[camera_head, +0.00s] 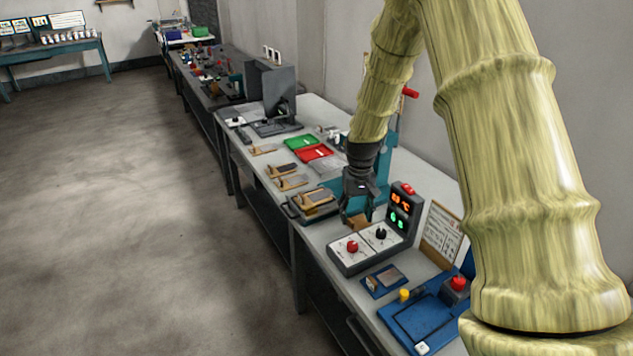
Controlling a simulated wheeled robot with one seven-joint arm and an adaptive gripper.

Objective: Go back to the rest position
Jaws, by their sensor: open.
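My gripper (360,200) is dark grey and hangs at the end of my yellow-green arm, pointing down over the grey workbench (283,202). It is open. It is just behind a control box (374,245) with a red knob, a black knob and a lit display. A small brown piece (355,222) shows close below the fingers. I cannot tell whether the fingers touch it.
A dark tray with wooden parts (316,203) lies left of my gripper. Red (314,152) and green (301,142) trays lie further back. A blue fixture (424,321) stands in front. A teal machine (385,160) stands behind my gripper. The floor at left is clear.

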